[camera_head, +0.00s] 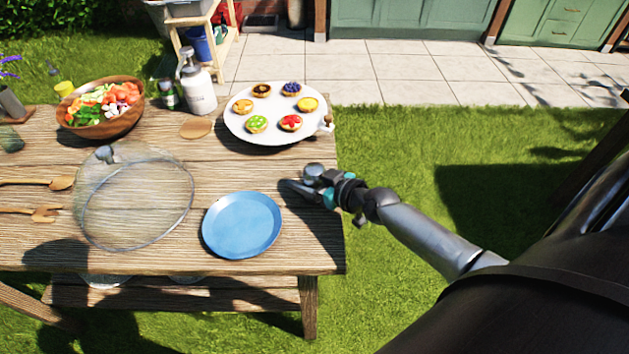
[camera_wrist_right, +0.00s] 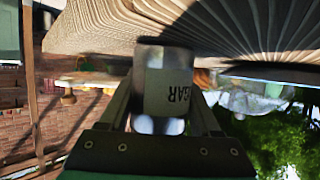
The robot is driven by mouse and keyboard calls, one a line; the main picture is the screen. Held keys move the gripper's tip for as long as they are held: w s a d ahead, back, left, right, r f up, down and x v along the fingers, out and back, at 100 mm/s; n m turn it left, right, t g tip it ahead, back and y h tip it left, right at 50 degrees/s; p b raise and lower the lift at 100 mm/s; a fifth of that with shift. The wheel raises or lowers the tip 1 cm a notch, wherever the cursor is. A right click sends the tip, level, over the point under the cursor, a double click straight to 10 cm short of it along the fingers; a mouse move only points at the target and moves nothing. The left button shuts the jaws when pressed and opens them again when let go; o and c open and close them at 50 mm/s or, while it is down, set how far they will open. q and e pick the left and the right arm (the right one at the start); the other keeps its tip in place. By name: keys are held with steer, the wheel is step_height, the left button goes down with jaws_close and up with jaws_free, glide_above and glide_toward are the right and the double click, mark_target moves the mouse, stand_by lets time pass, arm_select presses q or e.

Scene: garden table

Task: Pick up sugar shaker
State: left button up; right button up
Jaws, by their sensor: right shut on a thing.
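The sugar shaker (camera_wrist_right: 168,82) shows in the right wrist view as a grey cylinder with a pale label, on which "GAR" reads upside down. My right gripper (camera_wrist_right: 161,100) has one finger on each side of the shaker and is shut on it. In the head view the right gripper (camera_head: 308,184) is at the right end of the wooden table, with the small grey shaker (camera_head: 314,170) at its tip, partly hidden by the gripper. I cannot tell whether the shaker touches the table. My left gripper is not in view.
A blue plate (camera_head: 242,225) lies left of the gripper. A white platter of tarts (camera_head: 236,126) is behind it. A mesh dome (camera_head: 135,200), a salad bowl (camera_head: 95,130) and a white pump bottle (camera_head: 199,92) stand farther left. Grass lies beyond the table's right edge (camera_head: 340,235).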

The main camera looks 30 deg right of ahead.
jaws_close()
steer(key=shift+r, duration=0.1)
